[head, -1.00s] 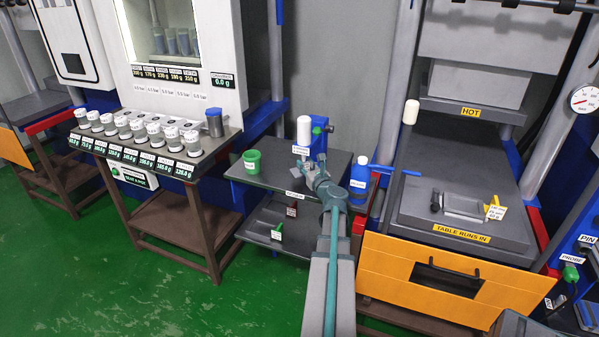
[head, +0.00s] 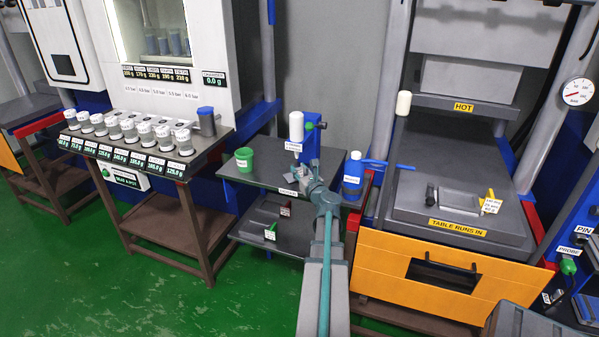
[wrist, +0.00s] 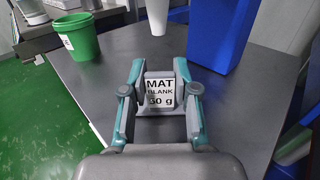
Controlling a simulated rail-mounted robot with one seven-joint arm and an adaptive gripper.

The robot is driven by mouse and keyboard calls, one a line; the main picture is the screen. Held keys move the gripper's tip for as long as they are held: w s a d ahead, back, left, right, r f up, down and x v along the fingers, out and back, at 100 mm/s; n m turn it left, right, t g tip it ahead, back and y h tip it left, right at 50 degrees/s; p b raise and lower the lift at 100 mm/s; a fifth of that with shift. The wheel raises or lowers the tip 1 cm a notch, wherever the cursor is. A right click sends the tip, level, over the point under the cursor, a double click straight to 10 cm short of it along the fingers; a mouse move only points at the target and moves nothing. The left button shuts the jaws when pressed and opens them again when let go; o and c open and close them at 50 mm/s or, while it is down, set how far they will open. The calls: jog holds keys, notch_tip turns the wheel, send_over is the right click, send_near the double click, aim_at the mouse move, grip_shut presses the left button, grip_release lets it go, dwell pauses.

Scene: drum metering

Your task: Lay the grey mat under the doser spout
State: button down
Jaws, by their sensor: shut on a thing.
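The grey mat (wrist: 152,75) shows in the wrist view by its upright grey tab, with a white label reading "MAT BLANK 30 g". My gripper (wrist: 160,95) is shut on this tab, one teal-and-grey finger on each side. The rest of the mat is hard to tell from the dark table and my gripper hides part of it. The doser (head: 296,126), a white bottle on a blue post, stands at the back of the small table. Its white spout (wrist: 157,14) shows beyond the tab, near the picture's middle. In the head view my gripper (head: 305,168) is in front of the doser.
A green cup (wrist: 76,36) stands on the dark grey table (wrist: 105,80), left of the doser; a blue bottle (head: 353,170) stands to the right in the head view. The doser's blue post (wrist: 222,35) is behind and right of the tab. Bare tabletop lies between cup and tab.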

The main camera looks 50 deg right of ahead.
jog(key=shift+s+a+f, duration=0.1)
jog(key=shift+a+f, duration=0.05)
jog(key=shift+f, duration=0.5)
jog(key=c, duration=0.9)
grip_release()
jog(key=shift+s+a+f, duration=0.1)
jog(key=shift+f, duration=0.05)
jog(key=shift+r+p, duration=0.5)
jog(key=shift+r, duration=0.15)
jog(key=v, duration=0.3)
jog(key=b+v, duration=0.1)
jog(key=v, duration=0.7)
jog(key=shift+s+r+b, duration=0.2)
jog(key=shift+r+b, duration=0.1)
